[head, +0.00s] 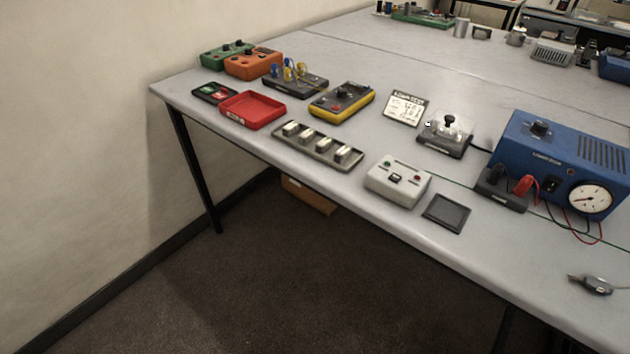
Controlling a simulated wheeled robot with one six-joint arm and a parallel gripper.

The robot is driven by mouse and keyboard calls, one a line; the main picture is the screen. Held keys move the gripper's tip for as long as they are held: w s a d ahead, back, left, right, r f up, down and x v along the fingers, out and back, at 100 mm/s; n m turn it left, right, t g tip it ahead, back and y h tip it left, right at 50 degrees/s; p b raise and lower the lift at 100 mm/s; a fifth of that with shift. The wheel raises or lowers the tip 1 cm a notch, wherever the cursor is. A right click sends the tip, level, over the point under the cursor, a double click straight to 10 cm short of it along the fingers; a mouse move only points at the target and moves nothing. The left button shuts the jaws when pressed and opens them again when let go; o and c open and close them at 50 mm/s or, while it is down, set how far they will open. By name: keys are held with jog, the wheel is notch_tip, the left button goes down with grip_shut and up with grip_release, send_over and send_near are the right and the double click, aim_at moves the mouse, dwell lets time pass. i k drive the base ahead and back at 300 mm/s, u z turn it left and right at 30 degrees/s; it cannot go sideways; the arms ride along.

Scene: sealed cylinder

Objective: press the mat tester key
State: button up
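A pale grey box (398,181) stands near the front edge of the grey table, right of centre. It has a green lamp, a red lamp and a small dark key (395,178) on its top; this looks like the mat tester. A flat dark square mat (447,213) lies just right of it, apart from the box. Whether the lamps are lit is hard to tell. My gripper is not in view.
The table (480,258) is bare in front of the mat. Left of the box is a tray of several blocks (318,145). Behind it stand a card (405,108) and a knobbed device (446,134). A blue gauge unit (562,160) with cables stands right.

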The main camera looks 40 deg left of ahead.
aim_at(395, 178)
jog(key=u, duration=2.45)
jog(key=k, duration=0.9)
jog(key=z, duration=1)
jog(key=i, duration=1)
